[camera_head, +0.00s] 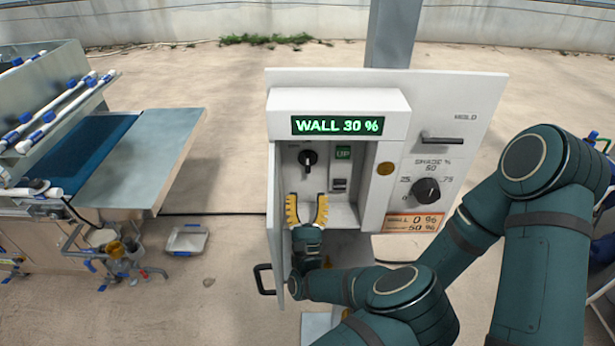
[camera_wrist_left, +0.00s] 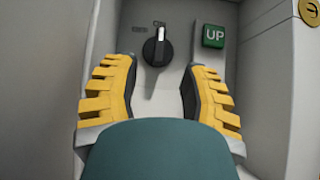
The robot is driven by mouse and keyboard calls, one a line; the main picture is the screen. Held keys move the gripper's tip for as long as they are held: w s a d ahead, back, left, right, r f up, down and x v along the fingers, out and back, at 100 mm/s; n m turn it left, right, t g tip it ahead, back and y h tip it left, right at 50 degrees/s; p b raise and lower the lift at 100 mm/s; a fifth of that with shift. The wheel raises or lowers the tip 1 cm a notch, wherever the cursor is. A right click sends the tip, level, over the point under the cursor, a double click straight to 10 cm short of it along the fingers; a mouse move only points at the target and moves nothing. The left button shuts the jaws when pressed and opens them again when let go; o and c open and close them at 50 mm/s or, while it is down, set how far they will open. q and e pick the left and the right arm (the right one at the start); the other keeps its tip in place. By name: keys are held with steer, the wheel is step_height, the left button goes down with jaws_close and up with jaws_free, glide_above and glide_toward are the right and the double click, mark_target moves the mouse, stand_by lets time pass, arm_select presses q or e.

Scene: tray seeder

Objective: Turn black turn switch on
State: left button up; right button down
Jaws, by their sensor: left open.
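The black turn switch (camera_head: 308,158) is a round knob on the back panel inside the open white control box (camera_head: 274,105). In the left wrist view the switch (camera_wrist_left: 158,47) has its grip bar near upright, with a white line at the top. My right gripper is out of view.
A green UP button (camera_head: 343,153) is right of the switch, with a small rocker (camera_head: 339,184) below. A display (camera_head: 337,125) above reads WALL 30 %. A black SHADE dial (camera_head: 426,191) and a MOLD handle (camera_head: 449,140) are on the right panel. The box's side walls flank my gripper.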

arm_select(q)
steer(key=shift+v, duration=2.25)
